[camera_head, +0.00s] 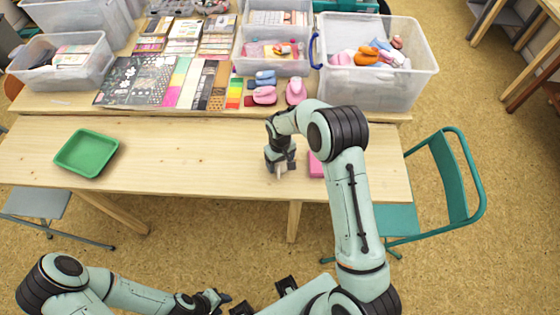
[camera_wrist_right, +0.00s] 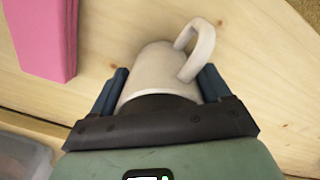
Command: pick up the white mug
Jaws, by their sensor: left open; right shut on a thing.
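The white mug (camera_wrist_right: 158,75) is between the two fingers of my right gripper (camera_wrist_right: 163,84), which is shut on its body. Its handle sticks out toward the upper right in the right wrist view. In the head view, my right gripper (camera_head: 281,164) hangs over the front wooden table and hides most of the mug. I cannot tell whether the mug touches the table. My left gripper (camera_head: 218,299) is open and empty at the bottom of the head view, away from the table.
A pink block (camera_head: 317,165) lies close to the right gripper; it also shows in the wrist view (camera_wrist_right: 45,38). A green tray (camera_head: 87,153) sits at the table's left. Behind are clear bins (camera_head: 408,97), paper sheets (camera_head: 130,80) and stamps. The table's middle-left is free.

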